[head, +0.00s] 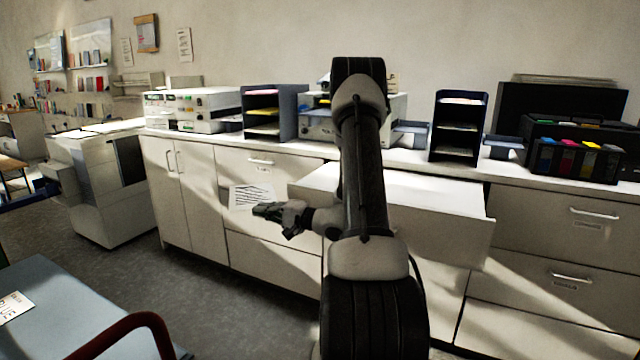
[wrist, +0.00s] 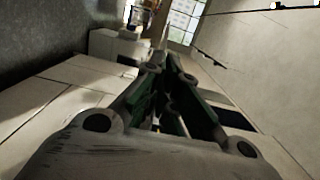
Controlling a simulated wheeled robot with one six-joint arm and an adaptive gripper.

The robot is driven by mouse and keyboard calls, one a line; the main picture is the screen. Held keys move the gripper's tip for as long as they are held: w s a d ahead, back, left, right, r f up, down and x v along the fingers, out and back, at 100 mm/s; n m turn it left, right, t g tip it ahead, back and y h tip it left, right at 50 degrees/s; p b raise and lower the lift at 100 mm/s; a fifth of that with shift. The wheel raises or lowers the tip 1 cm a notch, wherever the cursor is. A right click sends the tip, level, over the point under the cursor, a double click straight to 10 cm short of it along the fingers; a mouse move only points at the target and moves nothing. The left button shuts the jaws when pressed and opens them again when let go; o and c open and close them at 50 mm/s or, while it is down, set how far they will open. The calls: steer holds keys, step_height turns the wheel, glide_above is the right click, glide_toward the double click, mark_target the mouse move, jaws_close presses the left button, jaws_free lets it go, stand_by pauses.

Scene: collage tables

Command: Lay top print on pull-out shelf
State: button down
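A white printed sheet (head: 250,197) with dark lines of text is at the fingertips of my gripper (head: 262,210). The gripper looks shut on the sheet's lower edge. In the wrist view the green-sided fingers (wrist: 168,75) come close together, with a thin pale edge (wrist: 164,38) between their tips, likely the sheet seen edge-on. The pull-out shelf (head: 440,196) sticks out of the counter with a bare white top. My gripper and the sheet are to the left of the shelf, apart from it. My arm hides part of the shelf.
Printers (head: 192,108), dark paper racks (head: 275,112) (head: 459,127) and a black printer with coloured inks (head: 575,155) stand on the counter (head: 420,160). A blue-grey table (head: 75,310) with a paper and a dark red curved bar (head: 120,330) are at front left. Grey floor lies between.

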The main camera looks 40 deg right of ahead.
steer(key=s+d+r+m+t+h, duration=0.1)
steer(key=s+d+r+m+h, duration=0.1)
steer(key=d+r+m+h, duration=0.3)
steer(key=s+d+r+t+h, duration=0.1)
steer(key=d+h, duration=0.2)
steer(key=d, duration=0.5)
steer(key=d+f+m+h, duration=0.1)
steer(key=d, duration=0.2)
steer(key=d+f+m+h, duration=0.1)
steer(key=d+f+h, duration=0.1)
steer(key=d, duration=0.1)
steer(key=d+f+m+h, duration=0.1)
steer(key=d+f, duration=0.1)
steer(key=d, duration=0.2)
steer(key=shift+w+d+f+g+h, duration=0.1)
steer(key=shift+w+f+g+h, duration=0.05)
steer(key=shift+w+g+h, duration=0.2)
steer(key=shift+s+f, duration=0.1)
steer(key=shift+f, duration=0.7)
steer(key=c, duration=1.6)
jaws_free()
steer(key=shift+o, duration=0.2)
steer(key=shift+s, duration=0.1)
steer(key=v, duration=1.2)
